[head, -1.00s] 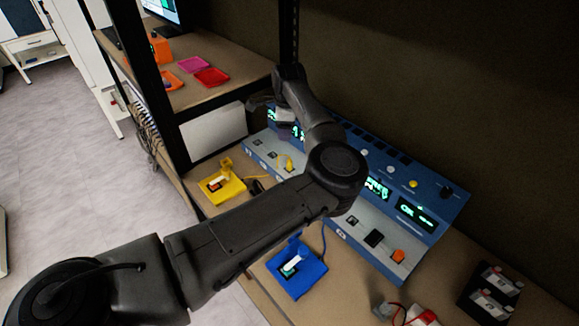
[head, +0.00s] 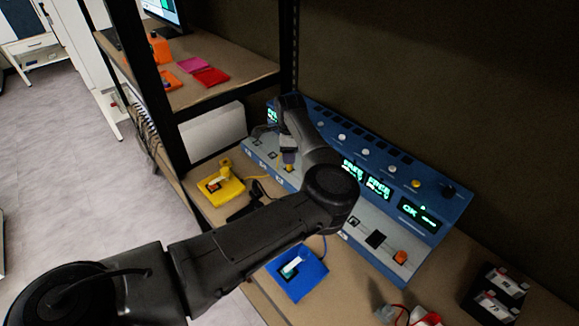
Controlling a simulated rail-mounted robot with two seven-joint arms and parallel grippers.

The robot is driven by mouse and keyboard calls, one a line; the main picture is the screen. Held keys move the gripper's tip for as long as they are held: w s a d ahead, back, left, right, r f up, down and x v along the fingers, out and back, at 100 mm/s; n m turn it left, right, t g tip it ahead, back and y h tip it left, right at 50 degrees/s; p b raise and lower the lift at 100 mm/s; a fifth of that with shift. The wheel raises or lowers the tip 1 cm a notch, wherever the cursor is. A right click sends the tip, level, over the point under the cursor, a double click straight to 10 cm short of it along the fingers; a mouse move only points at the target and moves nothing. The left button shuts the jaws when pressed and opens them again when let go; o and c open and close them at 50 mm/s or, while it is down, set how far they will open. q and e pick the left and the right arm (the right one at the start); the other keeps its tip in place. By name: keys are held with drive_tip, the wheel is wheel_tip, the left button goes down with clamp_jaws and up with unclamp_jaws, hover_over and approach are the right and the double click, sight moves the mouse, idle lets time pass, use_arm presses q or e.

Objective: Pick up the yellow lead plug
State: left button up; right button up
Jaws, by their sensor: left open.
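The yellow lead plug (head: 288,168) stands in the lower left part of the blue and grey instrument panel (head: 420,228). Only its lower part shows, because my left gripper (head: 288,157) is right over it. My left gripper points down and is open, with its fingers at the plug's upper part. The forearm partly covers them, and I cannot tell if they touch the plug. My right gripper is not in view.
A yellow block (head: 221,188) with a lead stands left of the panel, and a blue block (head: 298,274) in front of it. A black terminal box (head: 494,292) is at the right. A shelf with a dark post (head: 150,80) rises at the left.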

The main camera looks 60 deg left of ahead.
sight(289, 166)
use_arm(q)
wheel_tip(289, 166, down, 4)
drive_tip(key=shift+f+b, duration=0.2)
drive_tip(key=shift+b, duration=0.25)
clamp_jaws()
